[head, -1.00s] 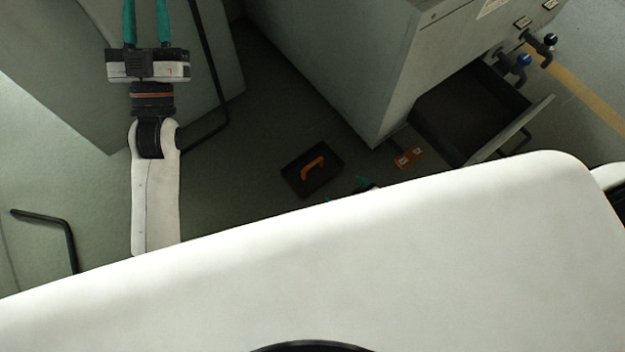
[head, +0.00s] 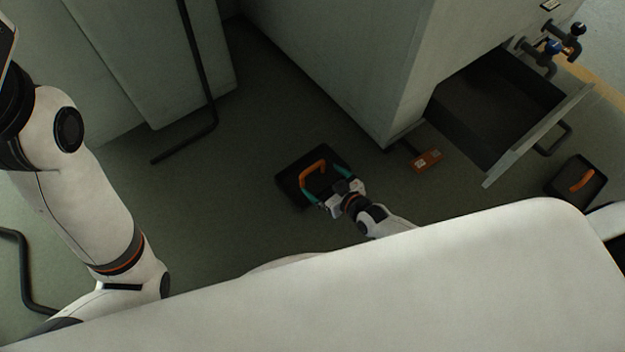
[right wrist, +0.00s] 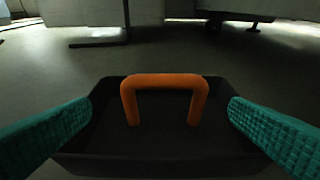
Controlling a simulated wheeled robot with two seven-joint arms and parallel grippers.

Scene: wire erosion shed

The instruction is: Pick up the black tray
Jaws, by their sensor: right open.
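A black tray (head: 290,182) with an orange arched handle (head: 312,168) lies on the floor near the middle of the head view. My right gripper (head: 326,183) is at this tray, its teal fingers open on either side of the handle. In the right wrist view the tray (right wrist: 160,150) fills the lower middle, and the handle (right wrist: 164,82) stands upright between the spread fingers (right wrist: 162,122), with a gap on each side. A second black tray (head: 562,172) with an orange handle lies at the far right. My left arm shows at the left; its fingers are out of view.
A grey cabinet (head: 340,70) stands behind the tray, with an open drawer (head: 535,133) to the right. A small orange box (head: 427,160) lies on the floor by the cabinet corner. A dark bent bar (head: 203,80) is at the upper left. Floor left of the tray is clear.

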